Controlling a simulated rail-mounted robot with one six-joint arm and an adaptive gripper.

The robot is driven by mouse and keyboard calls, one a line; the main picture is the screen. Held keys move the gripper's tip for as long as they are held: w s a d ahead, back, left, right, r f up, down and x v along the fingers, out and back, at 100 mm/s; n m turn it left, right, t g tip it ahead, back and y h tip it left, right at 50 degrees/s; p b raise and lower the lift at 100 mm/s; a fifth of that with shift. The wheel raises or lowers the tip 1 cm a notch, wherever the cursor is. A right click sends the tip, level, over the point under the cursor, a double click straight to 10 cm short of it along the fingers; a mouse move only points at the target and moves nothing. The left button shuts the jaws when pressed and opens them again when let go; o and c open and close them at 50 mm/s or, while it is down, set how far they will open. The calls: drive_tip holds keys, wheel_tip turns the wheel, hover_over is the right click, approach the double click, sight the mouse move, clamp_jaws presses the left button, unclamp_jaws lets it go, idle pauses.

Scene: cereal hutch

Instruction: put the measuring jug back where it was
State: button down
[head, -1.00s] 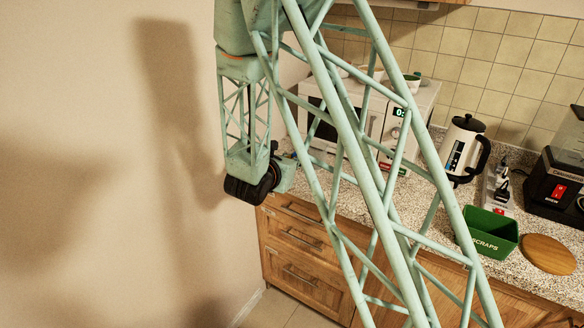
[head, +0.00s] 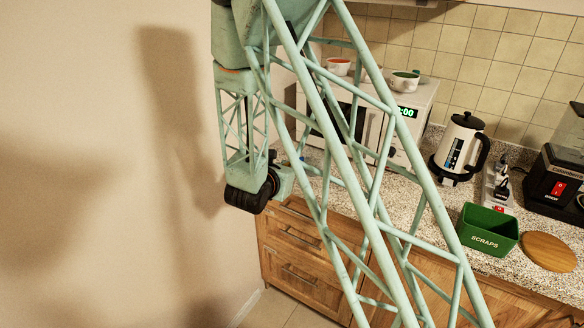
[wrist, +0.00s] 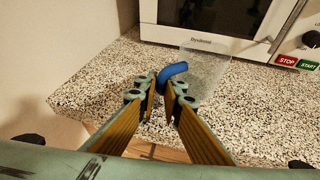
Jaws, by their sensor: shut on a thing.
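The measuring jug (wrist: 208,68) is clear, with a blue handle (wrist: 173,71). In the wrist view it is at the counter just in front of the microwave. My gripper (wrist: 160,92) is shut on the blue handle, with one finger on each side. The jug's body is beyond the fingertips and to the right. I cannot tell whether its base touches the counter. In the head view the jug cannot be made out and my gripper's fingers are hidden behind my arm.
The microwave (head: 431,92) stands behind, with small bowls (head: 404,81) on top. To the right are a white kettle (head: 458,148), a power strip (head: 497,190), a green scraps bin (head: 488,231), a round wooden board (head: 548,252) and a black coffee machine (head: 560,190). A wall borders the counter's left end.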

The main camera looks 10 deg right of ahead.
drive_tip(key=shift+f, duration=0.15)
drive_tip(key=c, duration=2.8)
unclamp_jaws()
drive_tip(key=shift+r, duration=0.2)
drive_tip(key=shift+p+v, duration=0.85)
drive_tip(key=shift+v, duration=5.2)
